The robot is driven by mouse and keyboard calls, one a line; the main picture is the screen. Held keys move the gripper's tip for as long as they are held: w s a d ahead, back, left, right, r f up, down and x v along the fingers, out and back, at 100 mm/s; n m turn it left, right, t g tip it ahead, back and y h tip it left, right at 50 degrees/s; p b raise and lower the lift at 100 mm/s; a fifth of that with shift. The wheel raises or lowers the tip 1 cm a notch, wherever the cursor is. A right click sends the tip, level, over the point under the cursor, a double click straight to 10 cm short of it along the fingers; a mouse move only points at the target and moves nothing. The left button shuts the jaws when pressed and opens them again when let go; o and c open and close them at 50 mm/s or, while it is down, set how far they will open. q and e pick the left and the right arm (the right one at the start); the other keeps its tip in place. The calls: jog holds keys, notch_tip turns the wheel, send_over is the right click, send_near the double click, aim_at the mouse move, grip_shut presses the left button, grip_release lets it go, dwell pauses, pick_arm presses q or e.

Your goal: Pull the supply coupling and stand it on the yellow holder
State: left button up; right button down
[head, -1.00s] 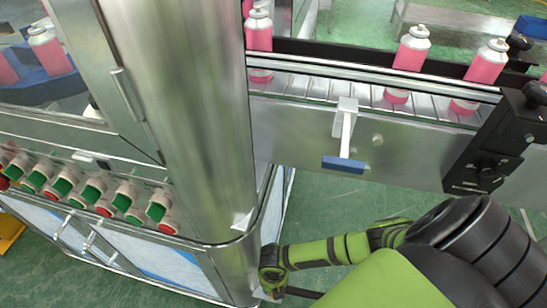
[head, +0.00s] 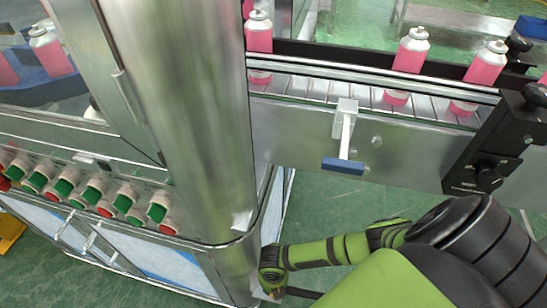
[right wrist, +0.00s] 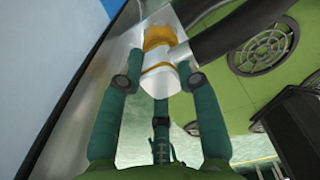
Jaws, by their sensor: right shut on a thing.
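In the right wrist view, my right gripper (right wrist: 160,63) is shut on the supply coupling (right wrist: 161,82). The coupling is a pale, silvery body with an orange-yellow band near its far end, and it lies between the teal fingers. Whether it is still joined to anything at that far end is not clear. I cannot identify the yellow holder for certain. My left gripper is not in view.
A thick black hose or bar (right wrist: 225,35) runs right from beside the coupling. The steel machine cabinet (head: 195,110), with red and green buttons, stands left of my arm. A conveyor (head: 400,150) carrying pink cans crosses behind. A yellow object (head: 10,238) shows at the left edge.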

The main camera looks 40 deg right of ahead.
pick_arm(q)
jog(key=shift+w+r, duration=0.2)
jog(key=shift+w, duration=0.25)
pick_arm(e)
jog(key=shift+f, duration=0.1)
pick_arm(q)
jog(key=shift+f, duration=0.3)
pick_arm(e)
jog(key=shift+f, duration=0.35)
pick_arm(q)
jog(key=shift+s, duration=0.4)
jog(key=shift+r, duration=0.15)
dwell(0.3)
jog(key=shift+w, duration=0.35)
pick_arm(e)
jog(key=c, duration=0.8)
grip_release()
